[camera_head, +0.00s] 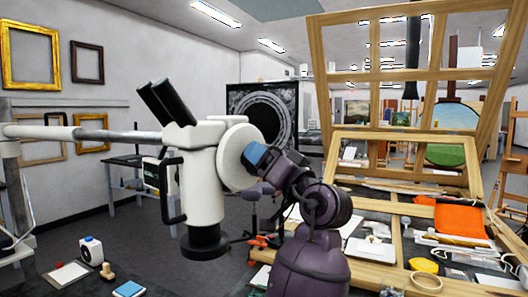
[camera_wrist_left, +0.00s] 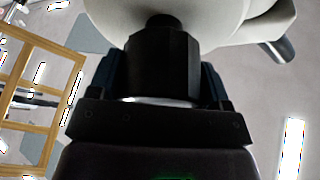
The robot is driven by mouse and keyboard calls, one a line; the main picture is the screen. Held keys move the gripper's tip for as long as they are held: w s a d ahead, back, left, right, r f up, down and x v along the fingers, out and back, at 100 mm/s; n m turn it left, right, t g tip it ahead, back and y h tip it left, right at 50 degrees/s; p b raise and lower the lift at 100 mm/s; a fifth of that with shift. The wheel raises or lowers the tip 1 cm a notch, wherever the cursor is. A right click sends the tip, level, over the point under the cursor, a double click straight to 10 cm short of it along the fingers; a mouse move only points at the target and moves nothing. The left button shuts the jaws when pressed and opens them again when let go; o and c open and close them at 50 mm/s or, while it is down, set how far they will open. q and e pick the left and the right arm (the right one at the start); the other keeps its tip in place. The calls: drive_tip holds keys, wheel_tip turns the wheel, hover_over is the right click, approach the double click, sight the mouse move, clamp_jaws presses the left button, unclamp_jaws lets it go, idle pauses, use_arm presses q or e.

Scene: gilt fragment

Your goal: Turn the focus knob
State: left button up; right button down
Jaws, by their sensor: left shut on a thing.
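The white microscope (camera_head: 190,185) hangs from a boom in the head view, with two black eyepieces (camera_head: 163,102) at its top left and a black lens at its bottom. My left gripper (camera_head: 256,158) meets the round white housing on the microscope's right side. In the left wrist view, the black faceted focus knob (camera_wrist_left: 162,62) stands between the two fingers of my left gripper (camera_wrist_left: 162,82), which is shut on it. The knob joins the pale microscope body (camera_wrist_left: 225,20) above. In the head view the knob is hidden at the gripper. My right gripper is not in view.
The grey boom (camera_head: 90,133) runs left from the microscope. Small items lie at the lower left.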

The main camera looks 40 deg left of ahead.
use_arm(q)
drive_tip(key=shift+m+t+p, duration=0.4)
drive_tip(key=shift+m+p, duration=0.1)
drive_tip(key=shift+m, duration=0.4)
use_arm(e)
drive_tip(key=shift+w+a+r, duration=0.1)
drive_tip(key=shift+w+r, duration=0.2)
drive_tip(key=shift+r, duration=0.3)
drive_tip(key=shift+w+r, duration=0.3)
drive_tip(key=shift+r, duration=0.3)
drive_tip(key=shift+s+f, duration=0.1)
use_arm(q)
drive_tip(key=o, duration=0.9)
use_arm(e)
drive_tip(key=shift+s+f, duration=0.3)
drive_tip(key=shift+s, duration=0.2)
use_arm(q)
drive_tip(key=shift+d, duration=0.15)
